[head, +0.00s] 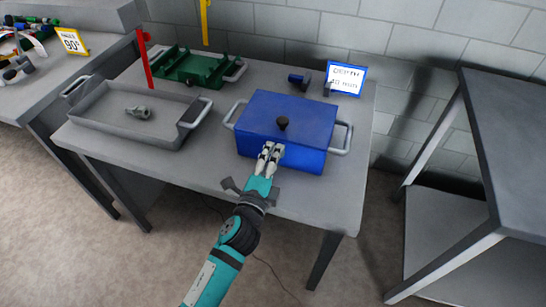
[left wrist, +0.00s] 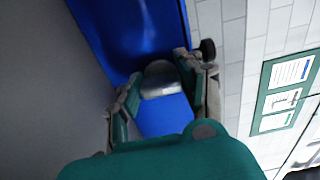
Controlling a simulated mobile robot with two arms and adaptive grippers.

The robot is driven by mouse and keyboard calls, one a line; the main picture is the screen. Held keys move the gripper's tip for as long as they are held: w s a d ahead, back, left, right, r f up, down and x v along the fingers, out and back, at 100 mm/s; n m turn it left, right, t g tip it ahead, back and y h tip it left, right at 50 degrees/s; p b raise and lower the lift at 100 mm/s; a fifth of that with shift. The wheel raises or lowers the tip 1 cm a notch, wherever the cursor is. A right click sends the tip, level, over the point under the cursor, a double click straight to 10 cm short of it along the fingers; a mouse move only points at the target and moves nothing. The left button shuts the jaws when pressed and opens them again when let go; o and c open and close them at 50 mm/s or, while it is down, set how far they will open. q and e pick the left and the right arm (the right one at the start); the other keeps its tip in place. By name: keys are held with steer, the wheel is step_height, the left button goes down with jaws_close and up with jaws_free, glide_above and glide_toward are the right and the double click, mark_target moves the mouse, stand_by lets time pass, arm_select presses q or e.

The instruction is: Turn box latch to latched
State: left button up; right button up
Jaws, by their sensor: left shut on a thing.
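The blue box (head: 300,110) stands on the grey table with its lid down, a dark knob (head: 283,123) on top and a grey handle at each side. My left gripper (head: 270,150) reaches the front face of the box, its two fingers at the upper front edge. In the left wrist view the grey box latch (left wrist: 160,82) sits between the fingers of my left gripper (left wrist: 160,90), against the blue face (left wrist: 165,118). The gripper is shut on the latch. The fingers mostly hide the latch in the head view, and its exact angle is unclear. My right gripper is out of view.
A grey tray (head: 88,118) holding a metal part (head: 139,112) is left of the box. A green tray (head: 196,68) stands behind it by a red post (head: 144,60). A blue "DEPTH" sign (head: 345,78) stands at the back. Another grey table (head: 510,150) is at right.

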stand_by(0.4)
arm_select(q)
steer(key=o, duration=1.2)
steer(key=v, duration=1.2)
steer(key=shift+a, duration=0.15)
